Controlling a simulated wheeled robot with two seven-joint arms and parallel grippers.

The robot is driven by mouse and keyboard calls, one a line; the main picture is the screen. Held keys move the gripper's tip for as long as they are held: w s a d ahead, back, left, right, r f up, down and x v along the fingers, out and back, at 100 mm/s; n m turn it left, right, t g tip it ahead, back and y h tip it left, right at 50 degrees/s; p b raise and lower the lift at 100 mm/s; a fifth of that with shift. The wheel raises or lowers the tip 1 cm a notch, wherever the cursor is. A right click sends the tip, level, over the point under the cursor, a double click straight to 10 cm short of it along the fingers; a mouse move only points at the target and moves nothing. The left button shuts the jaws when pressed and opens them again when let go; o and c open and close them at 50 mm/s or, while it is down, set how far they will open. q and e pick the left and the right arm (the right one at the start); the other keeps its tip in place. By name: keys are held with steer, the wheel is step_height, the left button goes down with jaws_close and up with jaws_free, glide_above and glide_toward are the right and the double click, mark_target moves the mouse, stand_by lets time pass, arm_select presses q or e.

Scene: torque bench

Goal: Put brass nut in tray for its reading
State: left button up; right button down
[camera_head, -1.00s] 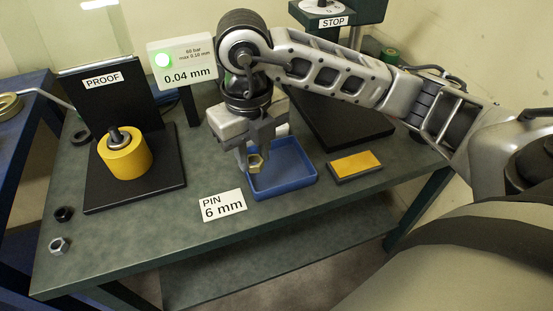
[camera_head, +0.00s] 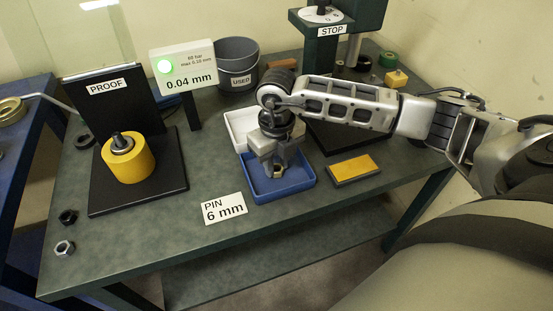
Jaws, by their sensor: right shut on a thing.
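The brass nut (camera_head: 277,171) is between the fingertips of my right gripper (camera_head: 276,168), which is shut on it. The gripper points down inside the outline of the blue tray (camera_head: 305,184). The nut is low over the tray floor; I cannot tell whether it touches it. The gripper hides part of the nut and the tray's back. The readout (camera_head: 186,69) shows a green light, 60 bar, max 0.10 mm and 0.04 mm. My left gripper is not in view.
A white tray (camera_head: 238,122) stands behind the blue one. A yellow-topped block (camera_head: 353,167) is to its right, and a "PIN 6 mm" card (camera_head: 224,208) in front. The proof stand (camera_head: 176,175) holds a yellow cylinder (camera_head: 130,165). Two loose nuts (camera_head: 65,247) lie at front left.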

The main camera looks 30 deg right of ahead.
steer(key=shift+f, duration=0.2)
steer(key=c, duration=1.1)
jaws_free()
steer(key=shift+c, duration=0.2)
steer(key=shift+r, duration=0.15)
steer(key=shift+r, duration=0.25)
step_height(320, 180, up, 12)
steer(key=b, duration=0.1)
steer(key=shift+f, duration=0.15)
